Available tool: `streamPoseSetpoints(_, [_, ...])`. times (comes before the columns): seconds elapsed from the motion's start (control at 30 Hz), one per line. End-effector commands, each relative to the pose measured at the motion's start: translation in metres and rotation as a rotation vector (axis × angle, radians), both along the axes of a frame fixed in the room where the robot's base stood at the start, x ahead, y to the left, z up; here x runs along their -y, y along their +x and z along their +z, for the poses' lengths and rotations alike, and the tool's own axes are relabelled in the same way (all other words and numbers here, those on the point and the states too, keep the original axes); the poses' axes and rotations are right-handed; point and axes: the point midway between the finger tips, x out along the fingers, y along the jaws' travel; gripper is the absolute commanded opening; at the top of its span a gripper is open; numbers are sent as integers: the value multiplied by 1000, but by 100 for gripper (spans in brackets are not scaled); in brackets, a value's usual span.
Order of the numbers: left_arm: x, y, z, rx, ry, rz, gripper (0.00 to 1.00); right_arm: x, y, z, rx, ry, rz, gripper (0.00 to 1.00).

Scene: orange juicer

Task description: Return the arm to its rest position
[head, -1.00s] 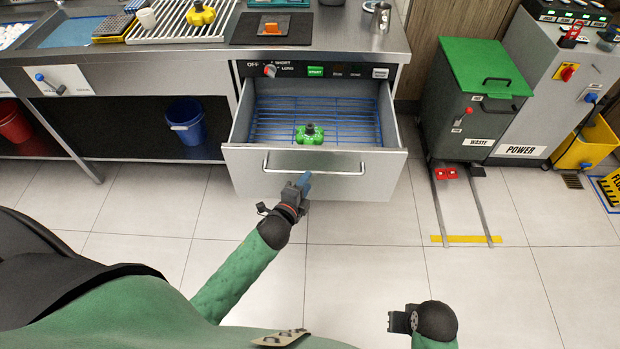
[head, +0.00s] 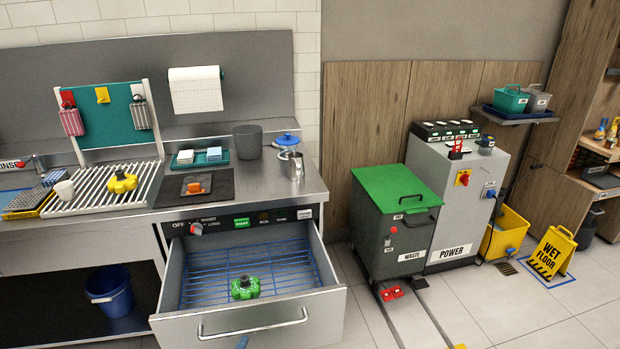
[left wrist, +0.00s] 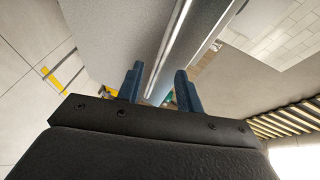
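My left gripper (left wrist: 158,86) is open in the left wrist view, its two blue fingers apart with nothing visibly held. A grey panel with a long metal bar, which looks like the drawer front and handle, runs behind the fingers; I cannot tell if they touch it. In the head view only a small blue tip, likely of my left gripper (head: 242,342), shows at the bottom edge below the drawer handle (head: 255,325). The drawer (head: 322,308) stands open, with a green knobbed part (head: 245,288) on its blue rack. My right gripper is out of view.
The steel counter (head: 300,190) above the drawer holds a yellow knobbed part (head: 122,182) on a slatted rack and a metal jug (head: 295,167). A waste bin (head: 395,220) and power cabinet (head: 468,190) stand right. A blue bucket (head: 108,292) stands left.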

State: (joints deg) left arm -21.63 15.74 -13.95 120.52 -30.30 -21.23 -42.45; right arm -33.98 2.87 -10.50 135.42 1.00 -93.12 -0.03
Motion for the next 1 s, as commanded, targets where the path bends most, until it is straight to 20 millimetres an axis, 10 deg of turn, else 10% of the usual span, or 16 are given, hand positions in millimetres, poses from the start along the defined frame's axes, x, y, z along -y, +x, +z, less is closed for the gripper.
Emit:
streamPoseSetpoints(0.5, [-46, -48, -57, -503, -504, 537, 36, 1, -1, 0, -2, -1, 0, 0])
streamPoseSetpoints(1.0, [-10, -166, -64, -979, -822, 944, 36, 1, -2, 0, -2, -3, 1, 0])
